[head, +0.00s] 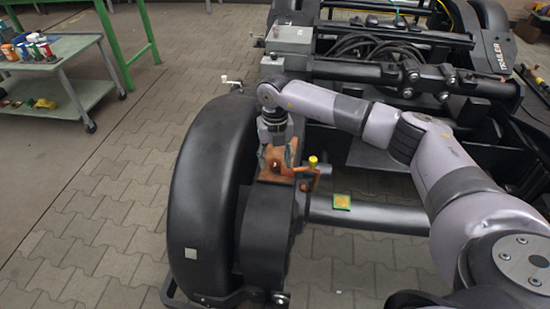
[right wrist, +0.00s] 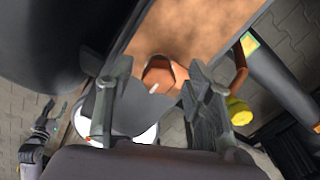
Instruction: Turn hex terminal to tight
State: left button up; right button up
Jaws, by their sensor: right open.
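The hex terminal (right wrist: 159,72) is a copper-coloured hexagonal head with a small white mark, seen in the right wrist view. It stands in front of a copper-coloured plate (right wrist: 190,32). My right gripper (right wrist: 158,92) is open, and its two fingers lie left and right of the terminal in the picture with gaps on both sides. I cannot tell how deep the fingertips reach. In the head view my right gripper (head: 277,156) points down at the copper-coloured bracket (head: 277,178) on the dark housing, and it hides the terminal. My left gripper is not in view.
A yellow-capped copper-coloured post (head: 313,161) stands close right of the gripper; its cap also shows in the wrist view (right wrist: 239,110). A large black wheel cover (head: 205,190) lies to the left. A grey axle tube (head: 375,217) runs right. A trolley (head: 70,55) stands far left.

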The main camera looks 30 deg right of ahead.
aim_at(275, 161)
jog(key=shift+r, duration=0.3)
notch_tip(275, 161, up, 11)
jog(key=shift+r, duration=0.2)
dwell(0.4)
